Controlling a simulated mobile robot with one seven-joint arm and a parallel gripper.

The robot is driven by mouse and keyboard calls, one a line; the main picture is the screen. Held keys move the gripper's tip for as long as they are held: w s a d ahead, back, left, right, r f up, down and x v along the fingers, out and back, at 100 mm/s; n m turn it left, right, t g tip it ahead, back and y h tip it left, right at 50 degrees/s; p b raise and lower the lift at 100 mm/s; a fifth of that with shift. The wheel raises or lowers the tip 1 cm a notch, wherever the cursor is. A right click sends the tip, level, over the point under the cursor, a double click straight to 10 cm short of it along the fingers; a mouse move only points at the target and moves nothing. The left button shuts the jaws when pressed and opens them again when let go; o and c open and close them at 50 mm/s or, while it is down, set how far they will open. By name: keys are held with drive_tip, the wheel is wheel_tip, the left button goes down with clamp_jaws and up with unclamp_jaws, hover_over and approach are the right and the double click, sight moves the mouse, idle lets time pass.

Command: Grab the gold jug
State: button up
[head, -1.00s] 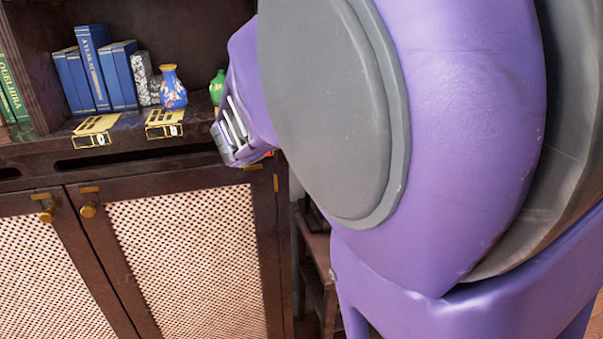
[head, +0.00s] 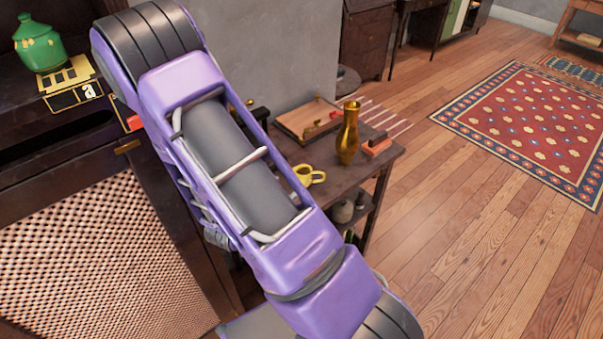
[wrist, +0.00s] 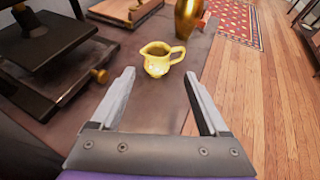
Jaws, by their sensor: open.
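The gold jug (wrist: 157,62) is small and shiny, with a spout at left and a loop handle at right. It stands upright on a dark wooden table (wrist: 105,50). In the head view my arm partly hides the jug (head: 309,174), so mainly its handle side shows. My gripper (wrist: 159,79) is open and empty in the wrist view. Its two fingers point towards the jug, which appears beyond the gap between the tips. No contact shows.
A tall gold vase (head: 348,135) stands behind the jug near the table's right side. A wooden tray (head: 308,118) and a red object (head: 377,145) are nearby. A dark stand (wrist: 45,50) is left of my gripper. Open floor (head: 480,230) lies right of the table.

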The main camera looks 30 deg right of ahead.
sight(308, 168)
drive_tip(key=b+x, duration=0.1)
drive_tip(key=x, duration=1.4)
drive_tip(key=shift+w, duration=0.25)
drive_tip(key=shift+r, duration=0.1)
clamp_jaws()
